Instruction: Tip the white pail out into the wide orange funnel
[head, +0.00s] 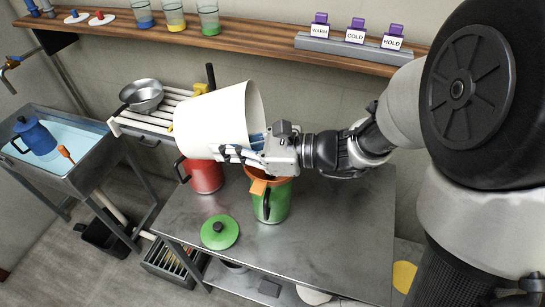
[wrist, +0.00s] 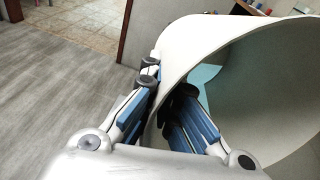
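The white pail (head: 208,122) is held in the air, tipped nearly onto its side, with its mouth toward the right. My gripper (head: 242,152) is shut on its rim. In the wrist view, one finger lies outside the pail wall (wrist: 185,38) and one inside. No stream is visible.
A red pot (head: 204,177) stands left of the green can, under the pail. A green lid (head: 219,233) lies on the metal table (head: 330,220). A rack with a metal bowl (head: 142,95) is behind left. A shelf (head: 270,37) runs along the wall above.

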